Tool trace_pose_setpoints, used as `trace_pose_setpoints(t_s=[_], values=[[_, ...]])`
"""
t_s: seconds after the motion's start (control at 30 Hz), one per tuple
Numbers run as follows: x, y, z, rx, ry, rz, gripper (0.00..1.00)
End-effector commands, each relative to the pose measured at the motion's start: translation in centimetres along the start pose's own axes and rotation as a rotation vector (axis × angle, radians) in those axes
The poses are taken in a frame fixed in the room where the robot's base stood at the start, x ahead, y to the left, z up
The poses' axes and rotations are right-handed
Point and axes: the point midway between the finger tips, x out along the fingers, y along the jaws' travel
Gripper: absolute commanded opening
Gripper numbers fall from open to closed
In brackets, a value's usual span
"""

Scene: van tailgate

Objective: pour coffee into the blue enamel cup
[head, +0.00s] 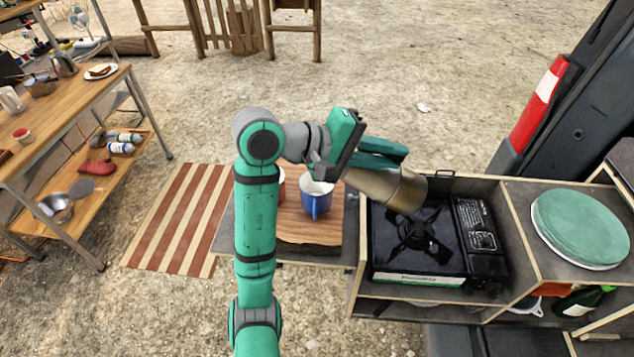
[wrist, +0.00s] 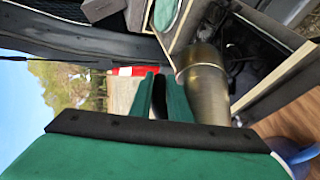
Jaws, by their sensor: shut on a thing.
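The blue enamel cup (head: 316,203) stands upright on a wooden board (head: 310,235) left of the stove. Its pale inside faces up; how full it is I cannot tell. Part of it shows at the lower right of the wrist view (wrist: 290,150). My gripper (head: 390,152) is shut on the dark handle of a metal coffee pot (head: 395,188). The pot also shows in the wrist view (wrist: 205,85). It is tipped nearly on its side above the board and stove, narrower end toward the cup and wide end to the right. I see no clear coffee stream.
A black camping stove (head: 430,240) sits right of the board. A red cup (head: 281,190) is partly hidden behind my arm. A wooden shelf table (head: 60,120) is at left.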

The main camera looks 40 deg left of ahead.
Motion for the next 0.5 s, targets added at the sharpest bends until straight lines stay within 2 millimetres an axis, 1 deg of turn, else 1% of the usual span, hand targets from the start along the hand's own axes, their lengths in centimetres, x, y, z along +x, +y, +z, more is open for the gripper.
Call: trace_pose_setpoints(t_s=[0.37, 0.5], values=[[-1.2, 0.8, -0.4, -0.039, -0.017, 0.089, 0.0], [-2.0, 0.8, -0.7, -0.054, -0.026, 0.123, 0.0]])
